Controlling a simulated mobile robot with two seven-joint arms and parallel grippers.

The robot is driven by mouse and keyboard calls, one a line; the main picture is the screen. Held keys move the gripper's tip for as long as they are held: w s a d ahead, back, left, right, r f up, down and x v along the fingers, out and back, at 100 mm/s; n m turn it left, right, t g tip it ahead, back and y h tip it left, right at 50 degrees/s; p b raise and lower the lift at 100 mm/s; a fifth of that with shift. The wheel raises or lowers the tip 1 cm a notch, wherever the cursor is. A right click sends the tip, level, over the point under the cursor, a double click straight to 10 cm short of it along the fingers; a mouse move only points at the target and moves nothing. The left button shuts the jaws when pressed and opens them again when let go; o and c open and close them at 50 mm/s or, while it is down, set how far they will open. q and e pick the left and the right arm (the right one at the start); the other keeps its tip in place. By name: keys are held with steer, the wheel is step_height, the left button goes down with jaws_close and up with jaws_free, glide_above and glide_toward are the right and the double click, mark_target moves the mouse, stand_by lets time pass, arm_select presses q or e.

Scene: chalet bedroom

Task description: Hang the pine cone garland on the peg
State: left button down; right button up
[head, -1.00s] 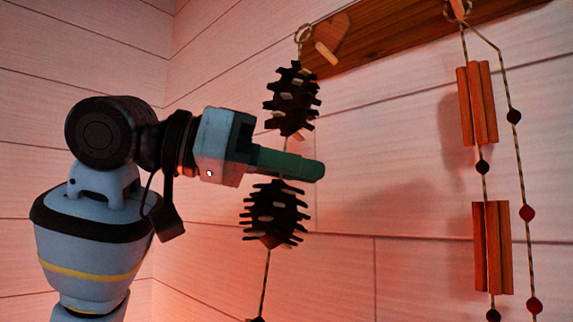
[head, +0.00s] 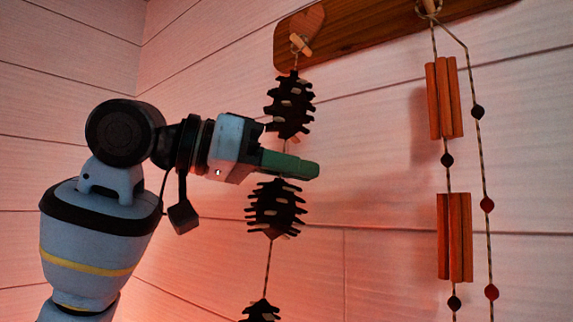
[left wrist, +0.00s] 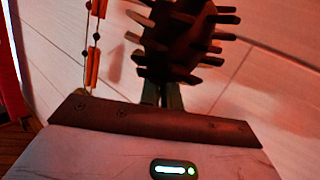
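The pine cone garland (head: 290,105) hangs upright, with several dark cones on a striped cord. Its top loop overlaps the left wooden peg (head: 303,46) on the wall board in the head view; I cannot tell how far the peg passes through it. My left gripper (head: 300,165) has its green fingers closed on the cord between the top two cones. In the left wrist view, a cone of the garland (left wrist: 180,45) stands just beyond the close-set fingers (left wrist: 162,95) and hides part of the view. My right gripper is in neither view.
The wooden peg board (head: 375,32) runs along the pale plank wall. To the right, another garland of red-brown stick bundles (head: 455,238) and beads hangs from a second peg (head: 430,8). Bare wall lies between the two garlands.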

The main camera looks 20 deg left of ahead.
arm_select(q)
steer(key=shift+w+d+f, duration=0.15)
steer(key=shift+w+f, duration=0.1)
steer(key=shift+w, duration=0.2)
stand_by(0.5)
